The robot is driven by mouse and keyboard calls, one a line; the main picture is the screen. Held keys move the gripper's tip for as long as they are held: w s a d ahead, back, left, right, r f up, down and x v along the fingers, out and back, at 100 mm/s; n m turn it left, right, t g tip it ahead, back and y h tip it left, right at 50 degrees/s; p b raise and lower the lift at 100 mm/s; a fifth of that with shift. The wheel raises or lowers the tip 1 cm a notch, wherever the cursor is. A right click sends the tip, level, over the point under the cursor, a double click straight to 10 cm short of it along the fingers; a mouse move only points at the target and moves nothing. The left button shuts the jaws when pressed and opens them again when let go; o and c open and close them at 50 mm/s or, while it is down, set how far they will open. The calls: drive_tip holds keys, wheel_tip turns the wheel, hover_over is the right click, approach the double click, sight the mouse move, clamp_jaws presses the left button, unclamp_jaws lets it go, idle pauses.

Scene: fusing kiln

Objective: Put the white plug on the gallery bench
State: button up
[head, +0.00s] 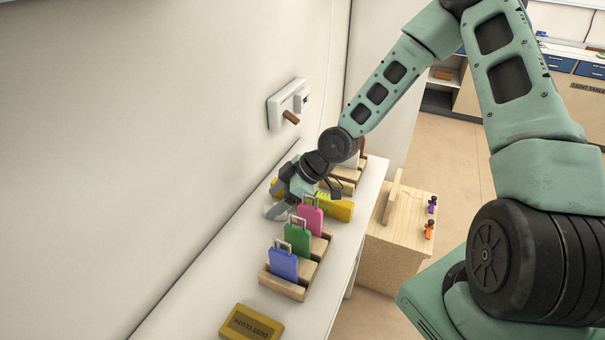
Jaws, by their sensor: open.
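A white block (351,161), which looks like the white plug, stands in the far wooden rack (346,185) on the white shelf, partly hidden behind my wrist. My gripper (275,207) is open, low over the shelf beside the wall, left of the pink plug (310,220) and nearer than the white block. Its fingertips are small and partly unclear, and I see nothing held between them. A low light-wood bench (397,262) with an upright board stands right of the shelf. I cannot tell whether it is the gallery bench.
Green (297,241) and blue (283,264) plugs with handles stand with the pink one in the near rack (283,287). A yellow block (337,209) lies behind them. A dust cloth (251,323) is in front. A wall box (289,104) has a brown lever. Small figures (429,229) edge the bench.

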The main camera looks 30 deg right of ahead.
drive_tip(key=p+v, duration=0.2)
drive_tip(key=v, duration=1.4)
idle(0.3)
